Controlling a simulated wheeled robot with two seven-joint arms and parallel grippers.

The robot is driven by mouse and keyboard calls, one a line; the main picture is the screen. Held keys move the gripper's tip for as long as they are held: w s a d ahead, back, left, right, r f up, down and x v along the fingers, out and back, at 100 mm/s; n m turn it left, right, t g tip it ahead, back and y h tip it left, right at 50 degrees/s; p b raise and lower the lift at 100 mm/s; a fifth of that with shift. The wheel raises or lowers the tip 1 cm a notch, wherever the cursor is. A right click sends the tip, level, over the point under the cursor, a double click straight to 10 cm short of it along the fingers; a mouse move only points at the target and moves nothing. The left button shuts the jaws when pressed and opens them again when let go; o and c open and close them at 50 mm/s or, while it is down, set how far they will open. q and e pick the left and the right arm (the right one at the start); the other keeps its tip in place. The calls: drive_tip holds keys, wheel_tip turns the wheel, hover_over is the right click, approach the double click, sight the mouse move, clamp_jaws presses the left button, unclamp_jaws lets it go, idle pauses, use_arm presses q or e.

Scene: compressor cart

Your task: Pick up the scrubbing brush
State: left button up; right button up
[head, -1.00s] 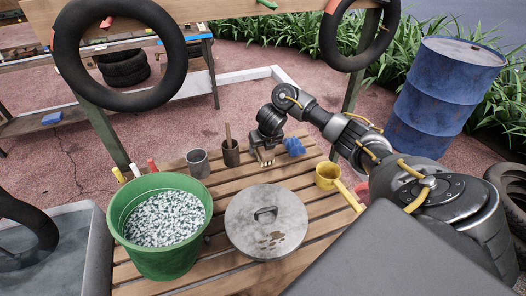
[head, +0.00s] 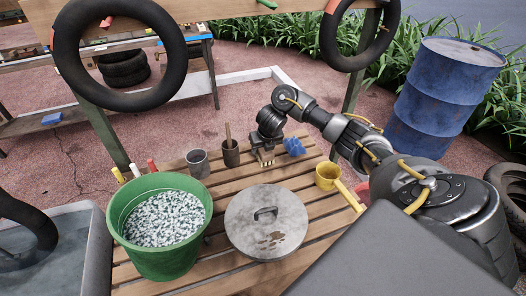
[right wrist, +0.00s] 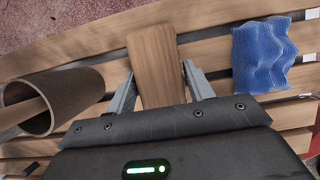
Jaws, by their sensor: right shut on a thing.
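The scrubbing brush has a wooden back that shows in the right wrist view (right wrist: 152,65) between my right gripper's fingers. In the head view the brush (head: 265,162) shows as a small pale wooden piece with bristle-like strips, low over the slatted table. My right gripper (head: 265,149) points down over it and is shut on it; the fingers also show in the right wrist view (right wrist: 158,90), one along each side of the wood. I cannot tell whether the brush touches the slats. My left gripper is not in view.
A blue wavy sponge (head: 293,146) lies just right of the gripper. A brown cup with a stick (head: 231,156) and a grey mug (head: 198,164) stand left. A green bucket (head: 117,222), a metal lid (head: 240,232) and a yellow scoop (head: 327,178) are nearer.

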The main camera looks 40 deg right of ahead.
drive_tip(key=shift+r, duration=0.15)
drive_tip(key=shift+r+p, duration=0.25)
drive_tip(key=shift+p, duration=0.05)
wheel_tip(320, 180, up, 3)
drive_tip(key=shift+w+d+r+p, duration=0.1)
drive_tip(key=shift+p, duration=0.6)
drive_tip(key=s+a+r+p, duration=0.6)
drive_tip(key=a+r+p, duration=0.2)
drive_tip(key=a, duration=0.5)
drive_tip(key=shift+s+r+p, duration=0.15)
drive_tip(key=shift+r+p, duration=0.2)
drive_tip(key=shift+r, duration=0.4)
drive_tip(key=shift+d, duration=0.1)
drive_tip(key=o, duration=0.4)
drive_tip(key=shift+c, duration=1.3)
